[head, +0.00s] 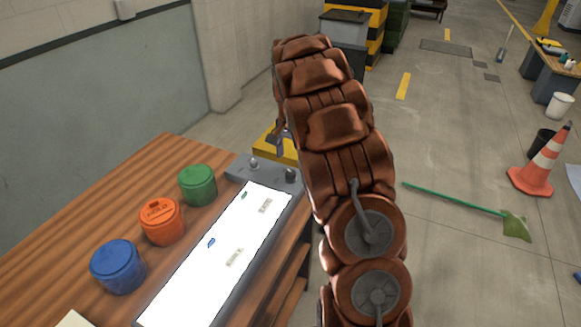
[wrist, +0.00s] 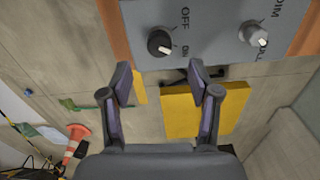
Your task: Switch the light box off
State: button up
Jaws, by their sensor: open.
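The light box (head: 212,262) lies on the wooden table, its white panel brightly lit. Its grey control strip at the far end carries a black knob (head: 291,175) and a pale knob (head: 254,163). In the wrist view the black knob (wrist: 160,43) sits beside the OFF and ON labels, its white mark turned toward ON. The pale knob (wrist: 253,33) is by the DIM label. My gripper (wrist: 161,72) is open and empty, its fingertips just short of the black knob and apart from it in the picture. In the head view my arm partly hides the gripper.
Blue (head: 118,266), orange (head: 162,221) and green (head: 198,185) lidded pots stand left of the light box. Small pieces lie on its lit panel. A yellow object (wrist: 205,108) is below, beyond the table. A traffic cone (head: 540,162) and green broom (head: 470,205) are on the floor.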

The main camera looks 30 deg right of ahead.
aim_at(291, 172)
notch_tip(291, 172, down, 6)
jog(key=shift+s+f+p, duration=0.1)
jog(key=shift+f+p, duration=0.15)
jog(key=shift+p, duration=0.4)
jog(key=c, duration=1.1)
